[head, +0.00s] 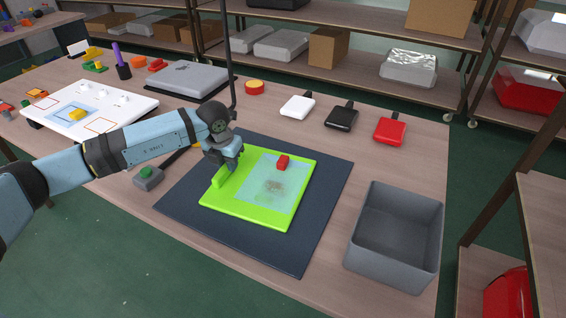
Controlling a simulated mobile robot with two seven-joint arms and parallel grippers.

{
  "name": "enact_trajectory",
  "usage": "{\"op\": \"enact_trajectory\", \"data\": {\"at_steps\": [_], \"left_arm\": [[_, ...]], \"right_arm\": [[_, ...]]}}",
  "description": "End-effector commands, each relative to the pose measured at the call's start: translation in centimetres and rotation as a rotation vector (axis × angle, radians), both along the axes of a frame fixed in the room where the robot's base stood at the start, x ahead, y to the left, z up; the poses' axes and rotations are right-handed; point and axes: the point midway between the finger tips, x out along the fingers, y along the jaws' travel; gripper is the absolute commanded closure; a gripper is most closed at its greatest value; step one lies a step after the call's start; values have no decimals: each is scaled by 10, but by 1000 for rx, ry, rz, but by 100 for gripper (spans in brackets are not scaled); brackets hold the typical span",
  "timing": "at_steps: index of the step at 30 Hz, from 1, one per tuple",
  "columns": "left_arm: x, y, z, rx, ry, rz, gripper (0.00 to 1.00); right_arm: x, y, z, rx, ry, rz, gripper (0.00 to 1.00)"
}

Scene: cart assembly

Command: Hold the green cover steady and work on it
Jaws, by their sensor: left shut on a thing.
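The bright green cover (240,214) lies flat on a dark mat (325,205) on the table. A pale blue area with a brownish smudge (274,186) covers part of its top. A small red block (283,161) sits on the cover near its far edge. My left gripper (223,172) comes in from the left and is shut at the cover's left side, on the raised green tab (219,178). Its fingertips are partly hidden by the gripper body. My right gripper is not in view.
A grey open bin (360,239) stands at the right. White, black and red small boxes (390,128) line the back. A grey case (187,78) and a white board (130,104) lie at the left. A grey box with a green button (148,175) sits left of the mat.

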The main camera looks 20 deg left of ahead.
Motion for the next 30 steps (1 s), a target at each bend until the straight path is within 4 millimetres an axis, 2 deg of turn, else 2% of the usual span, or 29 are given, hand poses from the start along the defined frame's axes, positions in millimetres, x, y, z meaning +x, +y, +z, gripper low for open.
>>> {"op": "enact_trajectory", "data": {"at_steps": [2, 3, 6, 17, 20, 30], "left_arm": [[-1, 0, -2, 1, 5, -1, 100], [-1, 0, -2, 1, 5, -1, 70], [-1, 0, -2, 1, 4, -1, 47], [-1, 0, 5, 0, 1, 0, 47], [-2, 0, 18, 0, -2, 0, 47], [-13, 0, 88, 1, -2, 0, 47]], "right_arm": [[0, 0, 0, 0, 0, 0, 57], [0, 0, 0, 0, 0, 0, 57], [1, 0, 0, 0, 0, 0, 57], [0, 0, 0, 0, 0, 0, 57], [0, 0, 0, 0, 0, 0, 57], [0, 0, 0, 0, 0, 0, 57]]}}
